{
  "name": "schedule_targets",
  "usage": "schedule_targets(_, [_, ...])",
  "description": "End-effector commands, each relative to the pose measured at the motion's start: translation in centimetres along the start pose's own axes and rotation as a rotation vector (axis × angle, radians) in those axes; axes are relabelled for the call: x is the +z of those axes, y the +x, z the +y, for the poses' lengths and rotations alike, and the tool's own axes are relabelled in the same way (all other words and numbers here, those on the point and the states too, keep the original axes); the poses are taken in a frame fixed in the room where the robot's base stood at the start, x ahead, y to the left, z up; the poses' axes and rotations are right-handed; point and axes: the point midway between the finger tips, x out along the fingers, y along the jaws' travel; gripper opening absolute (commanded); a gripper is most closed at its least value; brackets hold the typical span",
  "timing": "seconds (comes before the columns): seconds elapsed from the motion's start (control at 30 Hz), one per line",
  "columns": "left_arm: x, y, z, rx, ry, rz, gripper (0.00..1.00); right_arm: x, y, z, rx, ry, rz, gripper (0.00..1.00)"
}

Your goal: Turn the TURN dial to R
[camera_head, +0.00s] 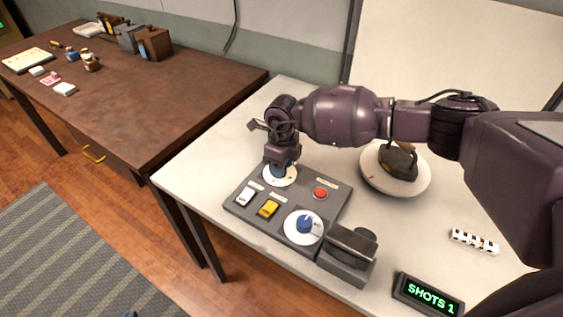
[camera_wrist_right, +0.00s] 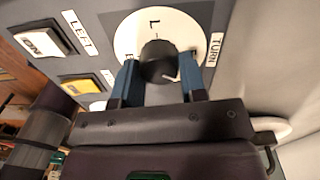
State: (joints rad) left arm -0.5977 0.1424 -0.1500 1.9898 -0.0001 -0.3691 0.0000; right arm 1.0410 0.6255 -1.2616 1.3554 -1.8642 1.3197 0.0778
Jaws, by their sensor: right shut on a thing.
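The TURN dial is a round white plate (camera_head: 281,180) at the far corner of the grey control panel (camera_head: 263,229). In the right wrist view its dark knob (camera_wrist_right: 159,62) stands at the centre of the plate, beside the TURN label (camera_wrist_right: 214,50). An L mark shows on the plate on the side away from my gripper; other marks are partly covered or too small to read surely. My right gripper (camera_head: 282,168) reaches down onto the dial. Its blue fingers (camera_wrist_right: 160,82) are shut on the knob, one on each side.
The panel also has a white switch (camera_head: 245,197), a yellow switch (camera_head: 269,209), a red button (camera_head: 320,193) and a second dial with a blue knob (camera_head: 305,224). A dark lever unit (camera_head: 350,249), a SHOTS 1 display (camera_head: 428,294) and a round plate (camera_head: 421,181) stand nearby.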

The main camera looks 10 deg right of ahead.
Motion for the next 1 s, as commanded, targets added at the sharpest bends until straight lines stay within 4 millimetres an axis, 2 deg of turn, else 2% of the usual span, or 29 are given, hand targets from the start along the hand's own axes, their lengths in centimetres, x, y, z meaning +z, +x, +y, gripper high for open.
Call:
schedule_targets(0.5, [-2.7,-1.3,-0.3,-0.001,0.000,0.014,0.00,0.0,-0.3,0.2,0.000,0.490,-0.026,0.15])
schedule_targets(1.0, [-3.4,-2.5,-0.5,-0.003,-0.002,0.001,0.00,0.1,-0.1,0.3,0.000,0.894,-0.047,0.15])
